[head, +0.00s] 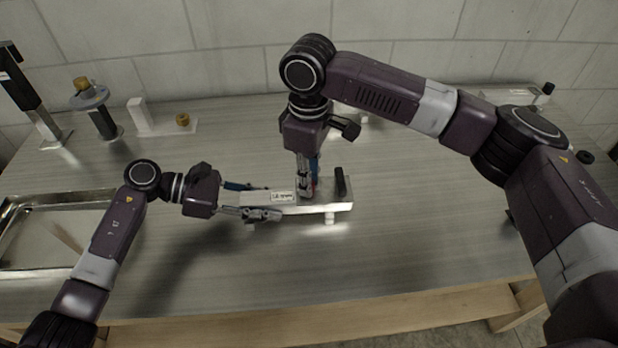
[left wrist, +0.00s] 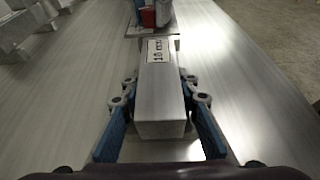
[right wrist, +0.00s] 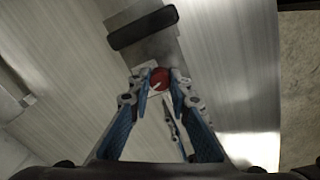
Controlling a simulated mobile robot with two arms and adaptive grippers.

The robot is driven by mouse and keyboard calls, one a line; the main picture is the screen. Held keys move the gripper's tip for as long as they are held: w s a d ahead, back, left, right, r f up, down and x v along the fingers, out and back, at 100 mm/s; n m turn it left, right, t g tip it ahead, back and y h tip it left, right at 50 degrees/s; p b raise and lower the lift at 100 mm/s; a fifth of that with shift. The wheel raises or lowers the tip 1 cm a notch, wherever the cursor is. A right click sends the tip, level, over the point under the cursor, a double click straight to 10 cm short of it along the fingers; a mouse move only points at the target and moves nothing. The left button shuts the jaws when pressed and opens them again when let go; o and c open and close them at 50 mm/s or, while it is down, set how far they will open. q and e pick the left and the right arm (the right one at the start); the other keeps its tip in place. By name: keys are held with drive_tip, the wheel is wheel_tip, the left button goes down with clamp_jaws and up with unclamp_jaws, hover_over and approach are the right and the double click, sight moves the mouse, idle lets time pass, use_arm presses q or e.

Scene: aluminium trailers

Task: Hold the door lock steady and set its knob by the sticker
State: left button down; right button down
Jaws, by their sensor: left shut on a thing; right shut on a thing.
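The door lock is a pale metal body on a plate (head: 330,208), lying on the table in the head view. Its grey box-shaped body (left wrist: 162,100) fills the middle of the left wrist view. A white sticker (left wrist: 157,50) with dark print is on its top; I cannot read the print surely. My left gripper (head: 266,200) is shut on the lock body, one finger along each side. My right gripper (head: 307,190) points down and is shut on the red knob (right wrist: 160,79), which has a pale pointer line. A black handle (right wrist: 143,27) stands beyond the knob.
A metal tray (head: 60,205) lies at the left of the table. Several stands and fixtures, including a round-topped one (head: 90,98) and a white bracket (head: 140,115), line the back near the tiled wall. The table front (head: 400,265) is clear.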

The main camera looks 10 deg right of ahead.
use_arm(q)
drive_tip(key=shift+s, duration=0.1)
use_arm(e)
drive_tip(key=shift+m, duration=1.7)
drive_tip(key=shift+w, duration=0.1)
drive_tip(key=c, duration=1.8)
unclamp_jaws()
drive_tip(key=shift+o, duration=0.2)
wheel_tip(320, 180, up, 12)
use_arm(q)
drive_tip(key=c, duration=1.4)
unclamp_jaws()
